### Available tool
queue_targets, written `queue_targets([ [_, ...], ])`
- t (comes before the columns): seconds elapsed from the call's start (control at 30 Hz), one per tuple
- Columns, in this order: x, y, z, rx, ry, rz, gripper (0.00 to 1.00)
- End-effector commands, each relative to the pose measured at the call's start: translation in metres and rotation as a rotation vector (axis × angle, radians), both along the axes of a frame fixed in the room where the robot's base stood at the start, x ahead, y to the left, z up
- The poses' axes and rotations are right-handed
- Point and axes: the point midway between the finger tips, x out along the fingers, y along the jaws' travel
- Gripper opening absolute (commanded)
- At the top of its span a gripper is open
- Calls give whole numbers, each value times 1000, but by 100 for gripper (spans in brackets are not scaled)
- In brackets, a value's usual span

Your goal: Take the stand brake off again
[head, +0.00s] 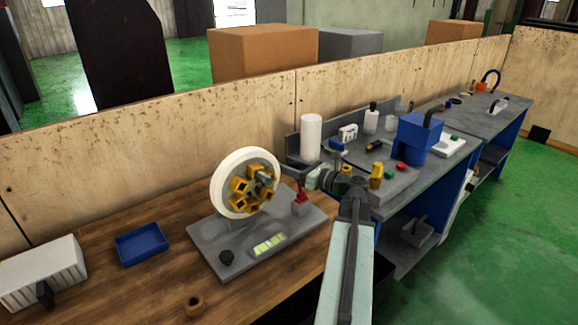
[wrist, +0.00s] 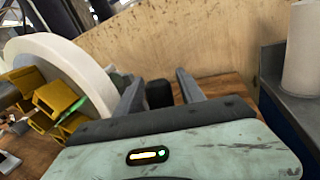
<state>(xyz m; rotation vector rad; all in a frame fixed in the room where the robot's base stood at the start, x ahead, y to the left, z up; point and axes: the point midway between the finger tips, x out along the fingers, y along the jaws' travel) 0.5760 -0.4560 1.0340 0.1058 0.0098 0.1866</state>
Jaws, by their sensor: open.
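A white wheel (head: 218,187) with yellow blocks around its hub stands upright on a grey stand base (head: 210,245). The wheel also fills the left of the wrist view (wrist: 60,50). A small grey block with a red lever (head: 301,204) sits at the base's right rear; I cannot tell for certain whether it is the brake. My gripper (head: 290,172) is open, just right of the wheel and above that block. In the wrist view, a dark block (wrist: 158,94) shows between the fingers (wrist: 158,82), apparently beyond them. Nothing is visibly held.
A white cylinder (head: 311,137) stands on the grey bench at right. A wooden wall (head: 150,150) runs behind.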

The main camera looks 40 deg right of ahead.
Motion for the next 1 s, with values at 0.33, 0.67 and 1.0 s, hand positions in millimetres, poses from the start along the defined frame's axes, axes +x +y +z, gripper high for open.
queue_targets([
  [0.33, -1, 0, 0, 0, 0, 0, 0],
  [0.67, -1, 0, 0, 0, 0, -1, 0],
  [1.0, -1, -1, 0, 0, 0, -1, 0],
])
